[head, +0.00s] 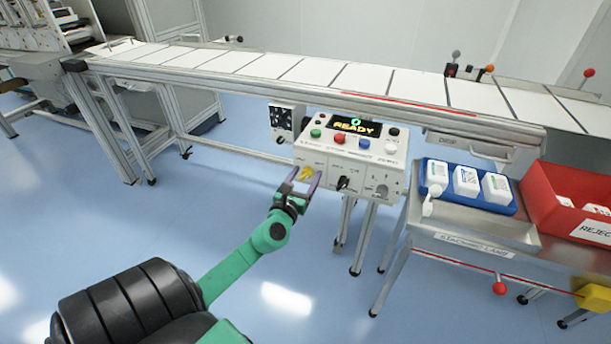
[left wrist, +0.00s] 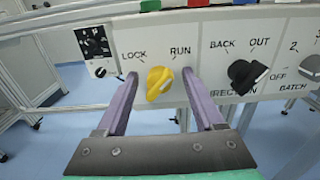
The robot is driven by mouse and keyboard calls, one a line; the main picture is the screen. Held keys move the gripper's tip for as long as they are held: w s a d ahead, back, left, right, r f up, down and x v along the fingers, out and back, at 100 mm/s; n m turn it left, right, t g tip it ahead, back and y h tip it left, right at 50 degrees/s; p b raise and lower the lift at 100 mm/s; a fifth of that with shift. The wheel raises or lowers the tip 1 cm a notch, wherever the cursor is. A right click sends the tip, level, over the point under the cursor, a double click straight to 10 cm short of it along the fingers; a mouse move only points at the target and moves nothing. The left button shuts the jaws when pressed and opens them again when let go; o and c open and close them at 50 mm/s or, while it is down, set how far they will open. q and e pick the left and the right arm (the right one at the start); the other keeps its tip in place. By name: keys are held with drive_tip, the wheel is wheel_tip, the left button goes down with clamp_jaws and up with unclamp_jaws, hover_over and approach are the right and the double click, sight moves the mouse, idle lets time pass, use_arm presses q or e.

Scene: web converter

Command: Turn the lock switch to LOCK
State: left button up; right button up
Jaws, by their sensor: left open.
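The lock switch is a yellow knob (left wrist: 160,83) on the light panel face, under the printed words LOCK and RUN. Its grip slants up to the right, towards RUN. It also shows small at the lower left of the control box in the head view (head: 306,173). My left gripper (left wrist: 159,74) is open, with one purple finger on each side of the knob. In the head view my left gripper (head: 305,177) is at the front of the box. My right gripper is not in view.
A black direction knob (left wrist: 248,76) sits right of the yellow one. The control box (head: 350,145) has coloured buttons and a display reading READY. A conveyor (head: 310,72) runs behind it.

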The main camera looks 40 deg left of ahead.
use_arm(q)
clamp_jaws()
